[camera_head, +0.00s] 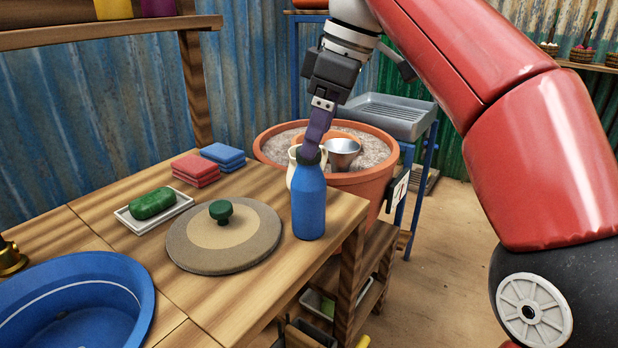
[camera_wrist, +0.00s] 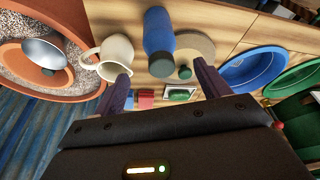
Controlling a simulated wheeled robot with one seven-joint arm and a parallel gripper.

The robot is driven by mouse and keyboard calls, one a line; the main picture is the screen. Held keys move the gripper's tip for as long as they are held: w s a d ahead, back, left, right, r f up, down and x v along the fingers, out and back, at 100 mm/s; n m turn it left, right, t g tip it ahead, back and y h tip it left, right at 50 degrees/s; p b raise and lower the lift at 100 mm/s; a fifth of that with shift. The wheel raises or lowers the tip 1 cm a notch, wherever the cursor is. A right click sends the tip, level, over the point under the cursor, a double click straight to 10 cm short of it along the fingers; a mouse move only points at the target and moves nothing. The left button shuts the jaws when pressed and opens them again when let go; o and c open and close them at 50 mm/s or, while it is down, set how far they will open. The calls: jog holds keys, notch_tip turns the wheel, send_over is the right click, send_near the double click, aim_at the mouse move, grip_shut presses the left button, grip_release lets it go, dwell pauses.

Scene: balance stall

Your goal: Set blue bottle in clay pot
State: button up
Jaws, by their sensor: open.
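The blue bottle (camera_head: 308,203) with a dark cap stands upright at the right end of the wooden table. In the wrist view the bottle (camera_wrist: 158,32) points its cap toward my gripper (camera_wrist: 161,70), between the two fingertips. The fingers are open, with nothing seen gripped. In the head view my gripper (camera_head: 316,138) reaches down at the bottle's cap; whether it touches cannot be told. The large clay pot (camera_head: 368,183), filled with grey-brown grainy stuff, stands just behind the table end. It also shows in the wrist view (camera_wrist: 48,94).
A cream mug (camera_wrist: 116,54) stands close beside the bottle, partly hidden in the head view. A metal scoop or bowl (camera_head: 343,150) lies in the pot.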

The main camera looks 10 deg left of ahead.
aim_at(305, 169)
jog(key=shift+w+a+f, duration=0.1)
jog(key=shift+a+f, duration=0.1)
jog(key=shift+s+b+x, duration=0.2)
jog(key=shift+b+x, duration=1)
jog(key=shift+x, duration=2.3)
jog(key=shift+d, duration=0.1)
grip_shut()
